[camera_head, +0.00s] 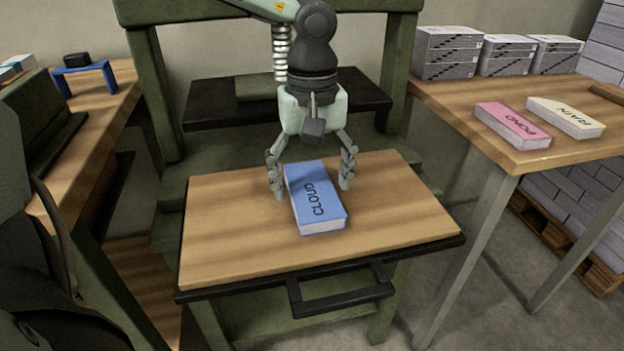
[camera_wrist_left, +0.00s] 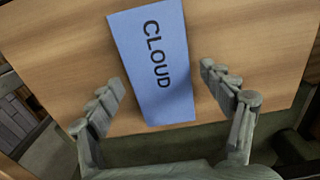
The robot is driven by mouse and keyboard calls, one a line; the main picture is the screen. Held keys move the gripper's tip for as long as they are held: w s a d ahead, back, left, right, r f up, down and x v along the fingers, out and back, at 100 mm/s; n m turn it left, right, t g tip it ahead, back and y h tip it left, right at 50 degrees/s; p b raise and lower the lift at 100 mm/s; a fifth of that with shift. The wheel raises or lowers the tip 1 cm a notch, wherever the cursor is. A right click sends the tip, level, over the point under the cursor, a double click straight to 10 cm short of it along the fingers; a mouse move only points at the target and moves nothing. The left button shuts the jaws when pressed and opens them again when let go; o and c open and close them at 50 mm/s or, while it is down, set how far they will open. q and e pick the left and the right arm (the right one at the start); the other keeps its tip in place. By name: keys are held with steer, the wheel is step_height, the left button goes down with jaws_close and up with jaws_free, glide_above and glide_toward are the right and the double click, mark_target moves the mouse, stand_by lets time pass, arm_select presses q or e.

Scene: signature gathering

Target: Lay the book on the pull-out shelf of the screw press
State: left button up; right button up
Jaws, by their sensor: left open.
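A blue book marked CLOUD (camera_head: 318,200) lies flat on the wooden pull-out shelf (camera_head: 230,240) of the green screw press (camera_head: 160,75). My left gripper (camera_head: 311,180) is open, with one finger on each side of the book's far end. In the left wrist view the book (camera_wrist_left: 155,65) lies between and beyond the open fingers (camera_wrist_left: 165,90), with gaps on both sides. The shelf's dark front handle (camera_head: 342,298) faces me. My right gripper is not in view.
A wooden table (camera_head: 455,110) on the right holds a pink book marked POND (camera_head: 512,125), a cream book marked RAIN (camera_head: 565,117) and grey stacks (camera_head: 447,52). A left bench (camera_head: 100,125) bears a small blue stand (camera_head: 85,72). The shelf around the book is clear.

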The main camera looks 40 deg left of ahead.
mark_target(312, 188)
arm_select(q)
step_height(312, 188, up, 12)
steer(key=shift+r, duration=0.15)
stand_by(0.3)
